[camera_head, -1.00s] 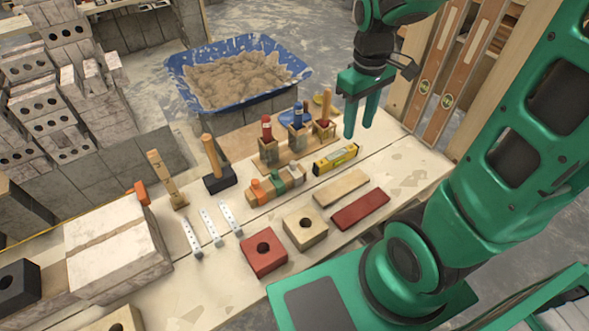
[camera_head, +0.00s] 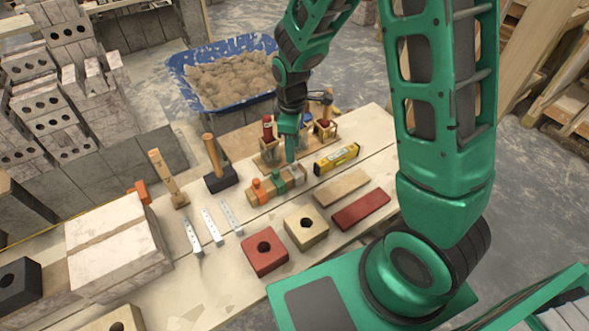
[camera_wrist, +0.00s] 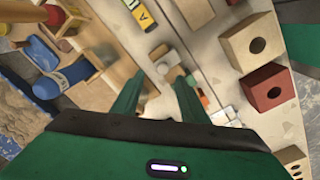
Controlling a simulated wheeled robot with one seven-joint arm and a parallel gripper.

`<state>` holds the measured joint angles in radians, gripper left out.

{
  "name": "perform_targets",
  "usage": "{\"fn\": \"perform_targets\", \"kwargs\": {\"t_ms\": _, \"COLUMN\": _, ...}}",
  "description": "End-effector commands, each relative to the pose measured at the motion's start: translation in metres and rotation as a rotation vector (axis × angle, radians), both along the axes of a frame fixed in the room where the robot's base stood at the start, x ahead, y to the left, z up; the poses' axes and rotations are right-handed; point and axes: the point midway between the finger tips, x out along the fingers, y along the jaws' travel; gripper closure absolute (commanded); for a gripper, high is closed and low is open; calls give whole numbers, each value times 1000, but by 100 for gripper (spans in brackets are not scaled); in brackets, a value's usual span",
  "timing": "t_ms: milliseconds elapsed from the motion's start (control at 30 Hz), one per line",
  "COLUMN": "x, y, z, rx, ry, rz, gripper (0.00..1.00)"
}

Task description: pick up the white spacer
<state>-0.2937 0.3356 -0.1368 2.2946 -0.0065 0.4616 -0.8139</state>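A wooden rack (camera_head: 272,190) on the bench holds small coloured spacers in a row. An orange spacer (camera_head: 259,186) and a green spacer (camera_head: 276,178) are clear. A pale piece at the rack's right end, which looks like the white spacer (camera_head: 298,174), is just below my fingers. It also shows in the wrist view (camera_wrist: 162,68), beyond the fingertips. My gripper (camera_head: 290,158) points down above the right end of the rack. In the wrist view my gripper (camera_wrist: 155,85) has its two fingers apart, with nothing seen between them.
A yellow level (camera_head: 337,159) lies right of the rack. Behind it stand wooden holders with red- and blue-handled tools (camera_head: 268,130). A black-headed mallet (camera_head: 220,178) stands to the left. White strips (camera_head: 211,226), a red block (camera_head: 264,251) and a tan block (camera_head: 306,228) lie in front.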

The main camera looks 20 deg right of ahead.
Motion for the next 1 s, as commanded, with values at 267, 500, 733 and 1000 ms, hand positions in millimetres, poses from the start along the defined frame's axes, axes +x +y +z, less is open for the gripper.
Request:
{"fn": "perform_targets", "kwargs": {"t_ms": 267, "x": -4, "y": -2, "z": -26, "rx": -2, "ry": 5, "rz": -2, "gripper": 60}}
{"fn": "perform_targets", "kwargs": {"t_ms": 500, "x": -3, "y": -2, "z": -52, "rx": 0, "ry": 3, "rz": -2, "gripper": 60}}
{"fn": "perform_targets", "kwargs": {"t_ms": 733, "x": -3, "y": -2, "z": -55, "rx": 0, "ry": 0, "rz": -2, "gripper": 60}}
{"fn": "perform_targets", "kwargs": {"t_ms": 1000, "x": -3, "y": -2, "z": -55, "rx": 0, "ry": 0, "rz": -2, "gripper": 100}}
